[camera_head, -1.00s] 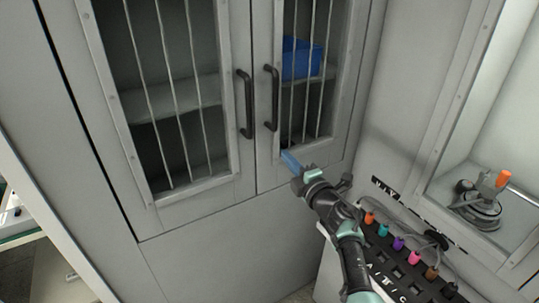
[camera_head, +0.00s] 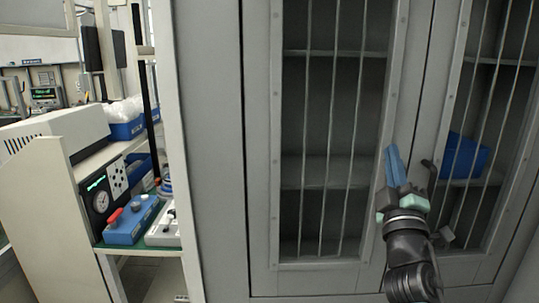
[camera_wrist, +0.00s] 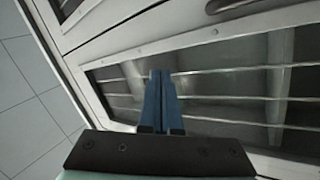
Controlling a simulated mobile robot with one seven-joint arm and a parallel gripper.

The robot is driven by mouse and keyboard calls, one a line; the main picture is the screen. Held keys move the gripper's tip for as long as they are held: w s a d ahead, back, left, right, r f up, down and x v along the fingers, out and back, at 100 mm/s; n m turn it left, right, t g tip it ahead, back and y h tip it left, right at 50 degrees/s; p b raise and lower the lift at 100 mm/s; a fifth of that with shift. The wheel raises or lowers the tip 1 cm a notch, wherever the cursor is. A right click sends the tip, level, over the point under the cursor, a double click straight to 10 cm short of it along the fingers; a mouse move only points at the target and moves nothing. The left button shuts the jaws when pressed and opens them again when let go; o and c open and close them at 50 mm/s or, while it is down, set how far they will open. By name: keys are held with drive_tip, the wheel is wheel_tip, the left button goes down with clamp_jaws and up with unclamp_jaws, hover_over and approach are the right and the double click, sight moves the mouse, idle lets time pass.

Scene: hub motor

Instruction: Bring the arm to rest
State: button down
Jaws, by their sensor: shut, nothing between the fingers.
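My gripper (camera_head: 391,152) is in front of the grey cabinet, at the frame between its two barred doors. Its blue fingers are together with nothing between them, and point upward in the head view. In the wrist view the gripper (camera_wrist: 159,75) also shows shut, with the barred door window behind it. My dark arm runs down to the bottom edge of the head view. Whether the fingertips touch the door cannot be told.
The cabinet's left door (camera_head: 268,190) is shut. A dark handle (camera_head: 431,176) is just right of my gripper. A blue bin (camera_head: 465,157) stands behind the right door's bars. A shelf unit (camera_head: 178,130) with instruments stands at the left.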

drive_tip(key=s+a+r+m+t+h, duration=0.15)
drive_tip(key=s+a+r+m, duration=0.25)
drive_tip(key=a+r, duration=0.4)
drive_tip(key=s+a+r+m+y, duration=0.2)
drive_tip(key=s+a+r, duration=0.2)
drive_tip(key=s, duration=0.3)
drive_tip(key=s+a+r+m+t+y, duration=0.1)
drive_tip(key=s+a+r+m, duration=0.1)
drive_tip(key=s+a+r, duration=0.2)
drive_tip(key=s+a+r+m+t+y, duration=0.1)
drive_tip(key=s+a+r+m+y, duration=0.1)
drive_tip(key=s+a+r, duration=0.2)
drive_tip(key=s+a, duration=0.3)
drive_tip(key=s, duration=0.4)
drive_tip(key=shift+s+r+y, duration=0.35)
drive_tip(key=shift+s, duration=0.05)
drive_tip(key=shift+a, duration=0.1)
